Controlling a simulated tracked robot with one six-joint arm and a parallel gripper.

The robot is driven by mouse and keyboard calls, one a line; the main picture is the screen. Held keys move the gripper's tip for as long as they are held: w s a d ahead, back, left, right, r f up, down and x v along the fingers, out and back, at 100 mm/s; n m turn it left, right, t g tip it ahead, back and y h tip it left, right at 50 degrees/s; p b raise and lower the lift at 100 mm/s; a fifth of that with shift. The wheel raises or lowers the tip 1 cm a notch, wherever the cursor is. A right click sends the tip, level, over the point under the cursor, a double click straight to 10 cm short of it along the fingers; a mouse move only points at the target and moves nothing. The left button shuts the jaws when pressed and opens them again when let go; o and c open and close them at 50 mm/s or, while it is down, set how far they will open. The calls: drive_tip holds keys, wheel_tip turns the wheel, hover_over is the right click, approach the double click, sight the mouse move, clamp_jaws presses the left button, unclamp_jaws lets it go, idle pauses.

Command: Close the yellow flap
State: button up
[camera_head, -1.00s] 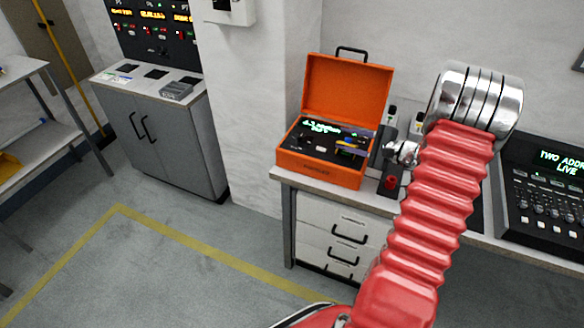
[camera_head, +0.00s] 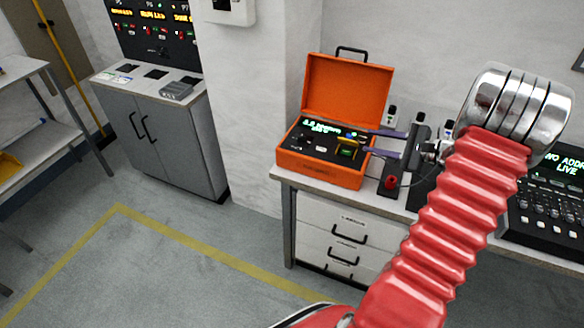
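The orange case (camera_head: 302,164) stands open on the bench with its lid upright. Its dark panel carries a lit text display (camera_head: 321,125). A small yellow flap (camera_head: 348,140) shows at the right of the panel, just above a green-lit spot. It is too small to tell its exact angle. My gripper (camera_head: 365,141) reaches in from the right at the case's right edge. Its two bluish-grey fingers are spread apart, one above the other in the picture, with nothing visible between them. The fingertips are near the flap; I cannot tell whether they touch it.
A dark box with a red button (camera_head: 390,182) stands on the bench just right of the case. A mixing console (camera_head: 550,215) is farther right, partly behind my red arm. A grey cabinet (camera_head: 165,140) stands at left. The floor in front is clear.

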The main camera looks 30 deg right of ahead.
drive_tip(key=v, duration=0.4)
drive_tip(key=w+a+r+n+g+y, duration=0.1)
drive_tip(key=a+r+n+g, duration=0.15)
drive_tip(key=a, duration=0.55)
drive_tip(key=w+a+r+n+g+y, duration=0.1)
drive_tip(key=w+a+r+n+g, duration=0.2)
drive_tip(key=a, duration=0.5)
drive_tip(key=s+a+r+n+g+h, duration=0.1)
drive_tip(key=s+a+n+g, duration=0.1)
drive_tip(key=a, duration=0.6)
drive_tip(key=s+a+r+n+g+h, duration=0.1)
drive_tip(key=s+a+n, duration=0.3)
drive_tip(key=a, duration=0.5)
drive_tip(key=shift+r+n+g+h, duration=0.25)
drive_tip(key=shift+n+g, duration=0.3)
drive_tip(key=shift+n, duration=0.3)
drive_tip(key=shift+d, duration=0.15)
